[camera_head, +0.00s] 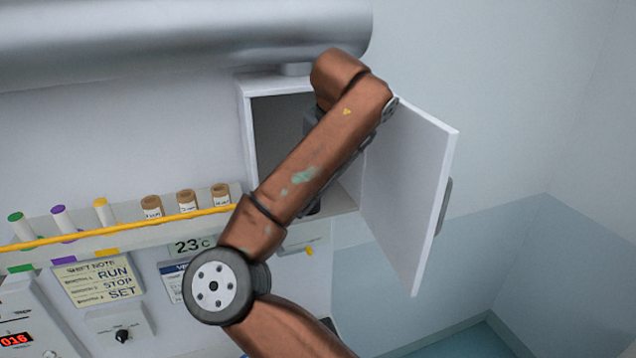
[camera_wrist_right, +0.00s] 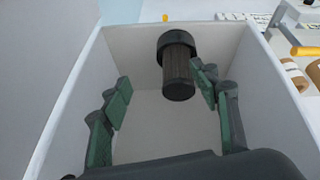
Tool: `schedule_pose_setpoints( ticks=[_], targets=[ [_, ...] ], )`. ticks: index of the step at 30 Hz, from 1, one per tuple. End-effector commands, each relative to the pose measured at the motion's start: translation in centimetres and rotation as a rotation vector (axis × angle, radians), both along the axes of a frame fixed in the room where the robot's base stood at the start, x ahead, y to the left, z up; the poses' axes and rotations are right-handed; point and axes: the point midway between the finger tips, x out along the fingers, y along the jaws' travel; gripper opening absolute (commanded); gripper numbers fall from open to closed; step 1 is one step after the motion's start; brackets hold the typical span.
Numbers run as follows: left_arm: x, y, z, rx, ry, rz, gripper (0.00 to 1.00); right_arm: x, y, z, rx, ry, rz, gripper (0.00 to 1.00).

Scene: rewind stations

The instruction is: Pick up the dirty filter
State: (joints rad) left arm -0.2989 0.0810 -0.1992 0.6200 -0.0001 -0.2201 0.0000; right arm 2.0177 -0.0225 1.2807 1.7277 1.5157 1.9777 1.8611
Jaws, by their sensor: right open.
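In the head view my brown right arm reaches into the cabinet (camera_head: 244,110) and hides the filter. My left gripper is not in view.
The cabinet door (camera_head: 405,190) stands open to the right of my arm. A large grey pipe (camera_head: 180,35) runs above the cabinet. A rack with a yellow rail (camera_head: 120,231) holds several coloured-cap tubes and brown-capped jars at left. Control panels and notes are below it.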

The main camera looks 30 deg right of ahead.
Motion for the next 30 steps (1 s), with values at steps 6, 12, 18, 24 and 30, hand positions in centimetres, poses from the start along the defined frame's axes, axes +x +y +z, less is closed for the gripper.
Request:
schedule_pose_setpoints(
  ticks=[6, 12, 18, 24, 30],
  targets=[
    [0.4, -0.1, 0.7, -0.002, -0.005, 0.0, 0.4, 1.8, 1.8, 0.6, 0.136, -0.101, 0.04, 0.56],
    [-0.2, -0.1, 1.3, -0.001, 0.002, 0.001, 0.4, 2.8, 1.7, -1.2, 0.137, -0.101, 0.04, 0.56],
    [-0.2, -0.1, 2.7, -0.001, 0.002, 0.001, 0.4, 3.9, 1.6, -3.0, 0.134, -0.097, 0.038, 0.56],
    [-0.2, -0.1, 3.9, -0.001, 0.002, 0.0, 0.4, 5.1, 1.6, -5.0, 0.134, -0.098, 0.04, 0.56],
    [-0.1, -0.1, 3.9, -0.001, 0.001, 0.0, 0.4, 5.4, 1.5, -5.7, 0.132, -0.101, 0.04, 0.56]
  ],
)
